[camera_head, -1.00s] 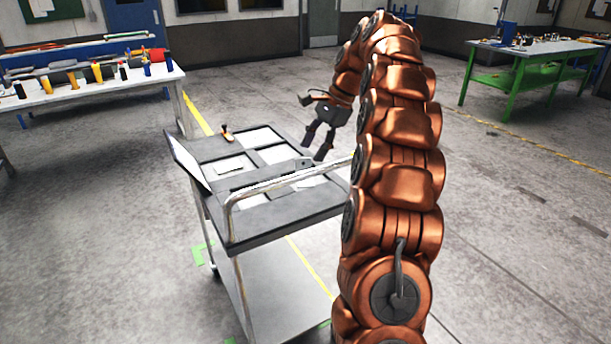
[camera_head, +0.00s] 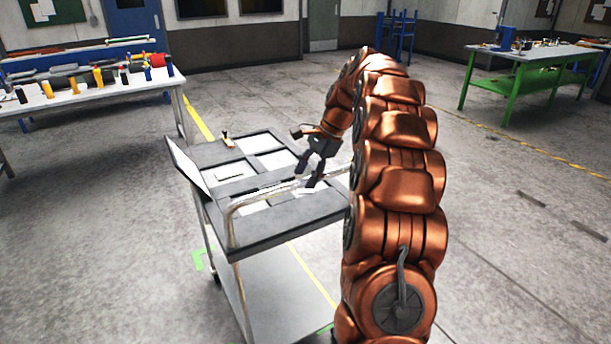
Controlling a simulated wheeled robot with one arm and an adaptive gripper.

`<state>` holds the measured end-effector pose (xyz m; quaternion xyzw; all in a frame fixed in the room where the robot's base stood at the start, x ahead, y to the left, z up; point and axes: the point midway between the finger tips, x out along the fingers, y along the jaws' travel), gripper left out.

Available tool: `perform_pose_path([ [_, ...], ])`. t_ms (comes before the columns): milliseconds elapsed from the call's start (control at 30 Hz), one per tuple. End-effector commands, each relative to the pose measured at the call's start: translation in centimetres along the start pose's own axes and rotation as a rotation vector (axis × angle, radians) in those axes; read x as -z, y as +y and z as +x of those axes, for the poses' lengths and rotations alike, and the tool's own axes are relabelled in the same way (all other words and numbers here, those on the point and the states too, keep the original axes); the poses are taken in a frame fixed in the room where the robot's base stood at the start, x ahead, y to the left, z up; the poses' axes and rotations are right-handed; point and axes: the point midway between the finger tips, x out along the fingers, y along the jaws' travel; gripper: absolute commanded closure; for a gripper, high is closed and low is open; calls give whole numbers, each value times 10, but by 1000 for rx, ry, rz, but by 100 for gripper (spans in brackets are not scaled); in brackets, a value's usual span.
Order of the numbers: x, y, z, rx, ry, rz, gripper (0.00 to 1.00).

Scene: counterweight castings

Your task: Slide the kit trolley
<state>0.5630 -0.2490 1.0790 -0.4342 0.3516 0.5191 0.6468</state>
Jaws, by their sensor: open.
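The kit trolley (camera_head: 275,218) stands on the floor left of my arm. It has a dark grey top tray with light recessed panels, a raised white panel on its left edge and a lower shelf. Its silver handle (camera_head: 262,193) is a bent tube across the near side of the top. My gripper (camera_head: 307,180) is open, pointing down, with its fingers at the handle bar's right part. I cannot tell whether the fingers touch the bar or straddle it. My arm hides the trolley's right end.
A small orange-handled item (camera_head: 227,140) is on the trolley's far edge. A white bench (camera_head: 90,95) with tools and bottles stands at the left. A green table (camera_head: 530,75) stands at the back right. Green marks (camera_head: 199,261) and a yellow line are on the floor; open floor lies around.

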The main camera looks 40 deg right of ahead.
Motion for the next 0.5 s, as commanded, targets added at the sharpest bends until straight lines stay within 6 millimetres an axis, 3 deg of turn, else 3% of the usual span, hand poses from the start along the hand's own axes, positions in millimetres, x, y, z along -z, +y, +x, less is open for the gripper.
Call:
perform_pose_path([
  [500, 0, 1, 12, -2, 0, 1, 50],
])
